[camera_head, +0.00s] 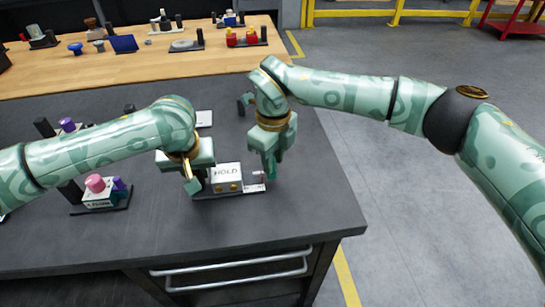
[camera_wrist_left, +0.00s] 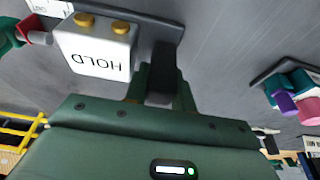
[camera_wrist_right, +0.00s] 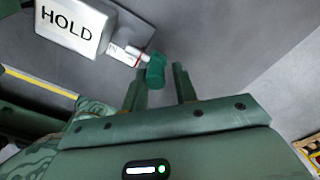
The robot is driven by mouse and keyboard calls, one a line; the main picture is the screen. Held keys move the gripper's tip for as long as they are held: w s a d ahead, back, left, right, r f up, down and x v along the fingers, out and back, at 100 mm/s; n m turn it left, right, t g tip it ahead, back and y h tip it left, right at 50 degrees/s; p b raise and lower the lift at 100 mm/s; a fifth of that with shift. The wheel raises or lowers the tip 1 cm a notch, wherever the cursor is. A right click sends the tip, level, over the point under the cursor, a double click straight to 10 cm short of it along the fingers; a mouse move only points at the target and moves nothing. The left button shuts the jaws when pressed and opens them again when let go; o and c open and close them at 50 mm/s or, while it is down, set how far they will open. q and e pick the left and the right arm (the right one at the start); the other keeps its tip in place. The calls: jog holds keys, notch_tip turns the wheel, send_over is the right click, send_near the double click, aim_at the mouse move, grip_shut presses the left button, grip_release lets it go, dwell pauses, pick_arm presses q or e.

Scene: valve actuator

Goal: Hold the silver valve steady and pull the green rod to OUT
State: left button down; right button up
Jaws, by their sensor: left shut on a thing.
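The silver valve (camera_head: 226,178) is a pale block marked HOLD with two brass knobs, upright on a dark base on the dark table. It also shows in the left wrist view (camera_wrist_left: 95,45) and right wrist view (camera_wrist_right: 72,25). My left gripper (camera_head: 194,184) is shut on the black post (camera_wrist_left: 162,70) beside the block. The green rod's knob (camera_wrist_right: 155,70) sticks out from the block's other side, over a white label plate (camera_wrist_right: 122,52); a red mark shows at the rod.
A fixture with pink and purple knobs (camera_head: 98,192) stands left of my left gripper. A white card (camera_head: 203,118) lies behind. A wooden bench (camera_head: 140,70) with several other fixtures is at the back. The table front right of the valve is clear.

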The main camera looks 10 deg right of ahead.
pick_arm(q)
jog(key=shift+a+f, duration=0.1)
jog(key=shift+f, duration=0.15)
pick_arm(e)
jog(key=shift+r, duration=0.1)
pick_arm(q)
jog(key=shift+s, duration=0.1)
pick_arm(e)
notch_tip(320, 180, up, 12)
pick_arm(q)
jog(key=c, duration=1.1)
grip_release()
jog(key=shift+r, duration=0.1)
